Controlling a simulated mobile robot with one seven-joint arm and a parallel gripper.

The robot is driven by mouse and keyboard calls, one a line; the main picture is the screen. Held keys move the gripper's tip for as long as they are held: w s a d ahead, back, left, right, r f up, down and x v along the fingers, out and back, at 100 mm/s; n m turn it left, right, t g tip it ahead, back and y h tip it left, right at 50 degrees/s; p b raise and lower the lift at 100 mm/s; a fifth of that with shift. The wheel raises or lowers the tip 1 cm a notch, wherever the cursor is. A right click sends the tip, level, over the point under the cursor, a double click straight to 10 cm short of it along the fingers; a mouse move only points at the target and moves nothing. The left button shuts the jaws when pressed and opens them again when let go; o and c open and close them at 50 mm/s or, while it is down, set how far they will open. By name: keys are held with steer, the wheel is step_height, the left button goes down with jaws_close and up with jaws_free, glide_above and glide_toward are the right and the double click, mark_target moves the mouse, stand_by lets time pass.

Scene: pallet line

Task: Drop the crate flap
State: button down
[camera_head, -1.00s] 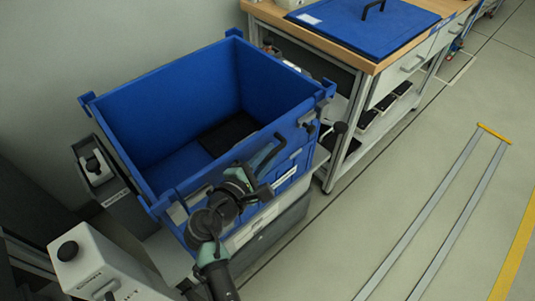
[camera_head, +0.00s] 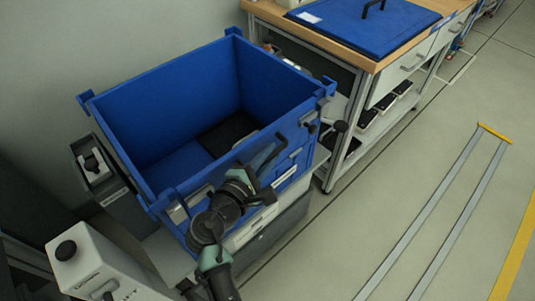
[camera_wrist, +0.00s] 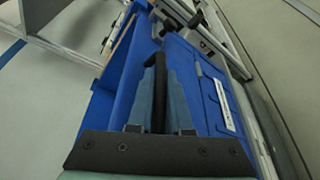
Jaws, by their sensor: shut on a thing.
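The blue crate (camera_head: 168,86) stands open at the top, its dark floor panel visible inside. Its front flap (camera_head: 296,160) faces the aisle and looks upright; my arm hides part of it. My gripper (camera_head: 276,150) is at the upper part of this front side. In the wrist view my gripper (camera_wrist: 160,78) is shut on a black handle (camera_wrist: 158,68), which stands between the two fingers. The blue flap surface with a white label (camera_wrist: 222,104) shows to the right of the fingers. The exact finger contact is hard to see.
A workbench (camera_head: 345,48) with a wooden top stands beyond the crate and carries a blue lid (camera_head: 360,30) with a black handle. A grey box (camera_head: 105,170) is at the crate's left.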

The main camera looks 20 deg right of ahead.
steer(key=s+d+f+m+t+h+b, duration=0.1)
steer(key=s+f+m+b, duration=0.4)
steer(key=b, duration=1.5)
steer(key=s+d+f+m+t+h+b, duration=0.1)
steer(key=s+f+m+b, duration=0.4)
steer(key=b, duration=1.5)
step_height(320, 180, down, 7)
steer(key=d+m+h, duration=0.1)
steer(key=m+h, duration=0.1)
steer(key=m, duration=0.3)
steer(key=shift+d+r+t+h, duration=0.2)
steer(key=shift+d+t+h, duration=0.1)
steer(key=shift+h, duration=0.1)
steer(key=shift+b, duration=0.3)
steer(key=c, duration=0.8)
jaws_free()
steer(key=shift+s, duration=0.1)
steer(key=shift+c, duration=0.2)
